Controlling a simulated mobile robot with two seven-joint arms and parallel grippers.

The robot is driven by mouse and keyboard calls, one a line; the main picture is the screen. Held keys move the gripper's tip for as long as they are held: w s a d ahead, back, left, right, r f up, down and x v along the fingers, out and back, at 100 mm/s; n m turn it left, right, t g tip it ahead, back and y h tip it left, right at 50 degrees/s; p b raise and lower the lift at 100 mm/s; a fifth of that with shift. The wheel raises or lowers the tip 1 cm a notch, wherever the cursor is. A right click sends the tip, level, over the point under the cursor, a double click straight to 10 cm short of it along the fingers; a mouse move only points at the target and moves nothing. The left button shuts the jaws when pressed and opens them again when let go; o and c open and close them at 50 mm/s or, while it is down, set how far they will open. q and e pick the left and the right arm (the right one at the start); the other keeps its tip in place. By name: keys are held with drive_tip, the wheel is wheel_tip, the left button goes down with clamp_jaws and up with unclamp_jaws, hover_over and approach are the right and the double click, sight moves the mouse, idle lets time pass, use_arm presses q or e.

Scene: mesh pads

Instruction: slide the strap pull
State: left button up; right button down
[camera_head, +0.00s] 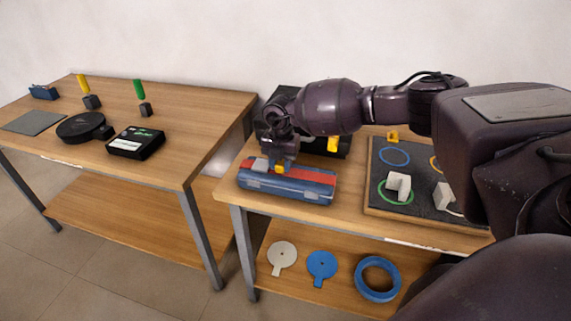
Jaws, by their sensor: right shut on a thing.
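A blue case (289,190) with a red strap (305,173) along its top lies near the left end of the right table. A small yellow strap pull (281,169) shows on the strap, left of its middle. My right gripper (279,162) points down over the case and is shut on the strap pull. The fingertips are small and dark, and they partly hide the pull. A grey block (260,165) is just left of the pull. My left gripper is not in view.
A dark board (420,165) with coloured rings and white blocks lies to the right on the same table (345,215). A black bin (285,97) stands behind the case, partly hidden by my arm. The left table (190,110) holds a black box (136,142) and other items.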

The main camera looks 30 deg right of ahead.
drive_tip(key=c, duration=1)
unclamp_jaws()
drive_tip(key=shift+o, duration=1)
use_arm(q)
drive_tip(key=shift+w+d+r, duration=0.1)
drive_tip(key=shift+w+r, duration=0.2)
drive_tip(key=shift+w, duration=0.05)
use_arm(e)
drive_tip(key=shift+s, duration=0.1)
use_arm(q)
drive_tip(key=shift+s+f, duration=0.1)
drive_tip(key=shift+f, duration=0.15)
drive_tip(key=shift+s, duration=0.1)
use_arm(e)
drive_tip(key=shift+d, duration=0.1)
